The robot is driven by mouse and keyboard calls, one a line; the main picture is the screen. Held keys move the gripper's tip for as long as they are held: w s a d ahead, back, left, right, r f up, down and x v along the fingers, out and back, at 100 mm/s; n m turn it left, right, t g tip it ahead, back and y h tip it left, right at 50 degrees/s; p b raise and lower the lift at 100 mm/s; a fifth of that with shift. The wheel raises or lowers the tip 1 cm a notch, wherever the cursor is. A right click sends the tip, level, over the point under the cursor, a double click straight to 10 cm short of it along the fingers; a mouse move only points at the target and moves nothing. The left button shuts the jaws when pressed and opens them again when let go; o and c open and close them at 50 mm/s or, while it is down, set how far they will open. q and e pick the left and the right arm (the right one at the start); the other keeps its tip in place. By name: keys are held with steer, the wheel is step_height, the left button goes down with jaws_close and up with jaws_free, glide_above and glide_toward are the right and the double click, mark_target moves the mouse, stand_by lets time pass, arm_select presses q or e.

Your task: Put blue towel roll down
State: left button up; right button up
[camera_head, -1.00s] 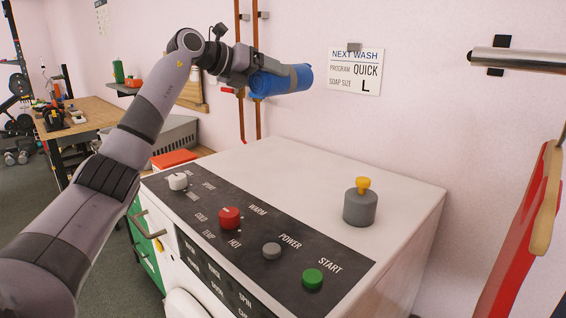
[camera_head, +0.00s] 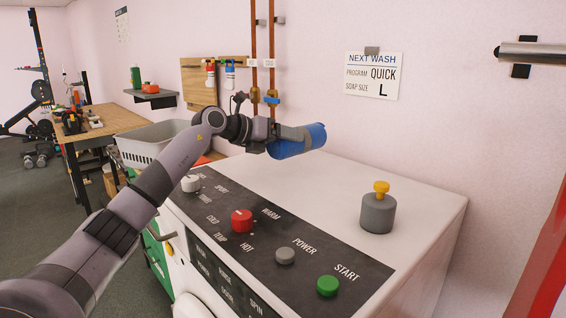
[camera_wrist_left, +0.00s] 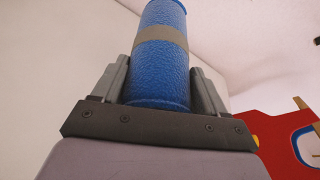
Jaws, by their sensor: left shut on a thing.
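The blue towel roll (camera_head: 298,142) has a grey-beige band around it. My left gripper (camera_head: 276,139) is shut on one end of it, and the roll points out to the right, lying nearly level. In the head view the roll shows over the back left part of the white washing machine top (camera_head: 300,185); whether it touches the top I cannot tell. My right gripper is not in view.
A grey container with a yellow knob (camera_head: 378,210) stands on the machine's right side. The control panel has a red knob (camera_head: 241,220) and a green start button (camera_head: 328,286). A grey basket (camera_head: 150,142) is behind my arm. Copper pipes (camera_head: 271,60) run down the wall. The top's middle is clear.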

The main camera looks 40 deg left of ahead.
mark_target(283, 159)
arm_select(q)
steer(key=shift+f, duration=2.5)
steer(key=shift+f, duration=0.1)
steer(key=o, duration=0.8)
steer(key=shift+f, duration=0.1)
steer(key=o, duration=0.4)
steer(key=shift+c, duration=0.2)
